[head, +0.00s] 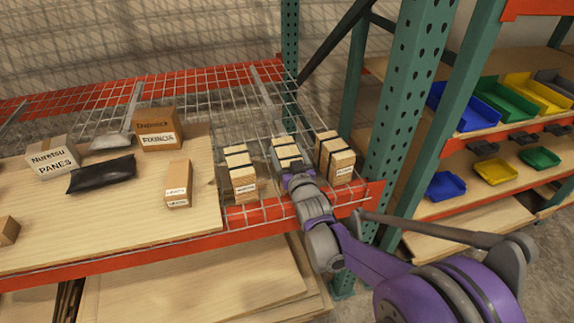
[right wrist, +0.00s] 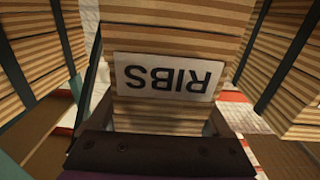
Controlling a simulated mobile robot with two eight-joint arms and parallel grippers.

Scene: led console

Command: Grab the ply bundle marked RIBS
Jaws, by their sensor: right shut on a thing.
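The ply bundle marked RIBS (right wrist: 180,28) fills the middle of the right wrist view, with its white label upside down. In the head view it is the middle one of three strapped ply bundles (head: 286,150) on the wire shelf. My right gripper (head: 294,176) reaches it from the front and is shut on it. The gripper's dark front edge shows below the label in the right wrist view (right wrist: 155,146). The fingertips are mostly hidden. My left gripper is not in view.
Ply bundles stand close on the left (head: 240,174) and right (head: 335,158). A small carton (head: 178,184), a black pouch (head: 102,174) and larger boxes (head: 157,128) lie on the wooden board. A green rack post (head: 398,110) stands to the right. The orange beam (head: 262,214) edges the shelf.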

